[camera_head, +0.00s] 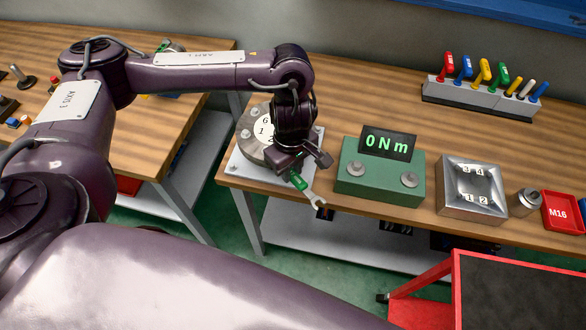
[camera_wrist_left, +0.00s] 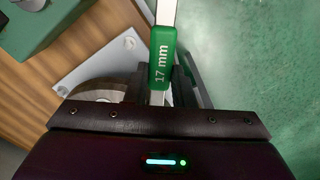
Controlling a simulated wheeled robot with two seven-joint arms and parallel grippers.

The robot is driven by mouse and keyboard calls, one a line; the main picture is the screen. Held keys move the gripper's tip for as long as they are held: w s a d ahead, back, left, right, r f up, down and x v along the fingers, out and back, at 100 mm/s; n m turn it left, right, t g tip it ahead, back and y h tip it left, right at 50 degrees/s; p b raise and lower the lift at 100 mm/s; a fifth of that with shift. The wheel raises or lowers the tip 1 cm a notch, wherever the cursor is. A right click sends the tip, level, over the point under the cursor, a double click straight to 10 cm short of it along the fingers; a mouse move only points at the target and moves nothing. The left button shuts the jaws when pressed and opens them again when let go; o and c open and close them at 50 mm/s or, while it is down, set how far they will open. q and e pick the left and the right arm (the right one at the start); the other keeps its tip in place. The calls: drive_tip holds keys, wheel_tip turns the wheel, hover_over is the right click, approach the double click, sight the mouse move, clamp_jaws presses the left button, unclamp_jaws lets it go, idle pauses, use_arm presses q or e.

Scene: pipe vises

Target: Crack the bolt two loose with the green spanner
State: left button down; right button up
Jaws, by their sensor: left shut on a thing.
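My left gripper (camera_head: 306,168) is shut on the green spanner (camera_head: 298,181), at the front edge of the bench. In the left wrist view the spanner's green sleeve (camera_wrist_left: 163,60) reads "17 mm" and sits between the fingers. Its bright open end points down and right in the head view, past the bench edge. A round grey flange (camera_head: 251,127) with a white number disc stands on a pale plate beside the gripper. I cannot make out bolt two. My right gripper is not in view.
A green torque tester (camera_head: 375,190) reading "0 N m" stands right of the gripper. Beyond it are a metal block (camera_head: 466,200) numbered 1 to 4, a socket (camera_head: 524,202) and a red M16 tray (camera_head: 563,212). A tool rack (camera_head: 478,98) stands behind. A red cart (camera_head: 455,290) is at lower right.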

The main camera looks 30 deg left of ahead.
use_arm(q)
drive_tip(key=shift+w+a, duration=0.25)
drive_tip(key=shift+a, duration=0.3)
drive_tip(key=shift+w+a, duration=0.25)
drive_tip(key=shift+a, duration=0.25)
idle(0.4)
drive_tip(key=shift+w+d+n, duration=0.15)
drive_tip(key=shift+w+n, duration=0.2)
drive_tip(key=shift+n, duration=0.15)
drive_tip(key=shift+s, duration=0.1)
idle(0.4)
drive_tip(key=shift+s+d+p, duration=0.15)
drive_tip(key=shift+s+d, duration=0.15)
drive_tip(key=shift+d, duration=0.55)
drive_tip(key=shift+s+d+p, duration=0.15)
drive_tip(key=shift+s+d, duration=0.15)
drive_tip(key=shift+d, duration=0.55)
drive_tip(key=shift+r, duration=0.1)
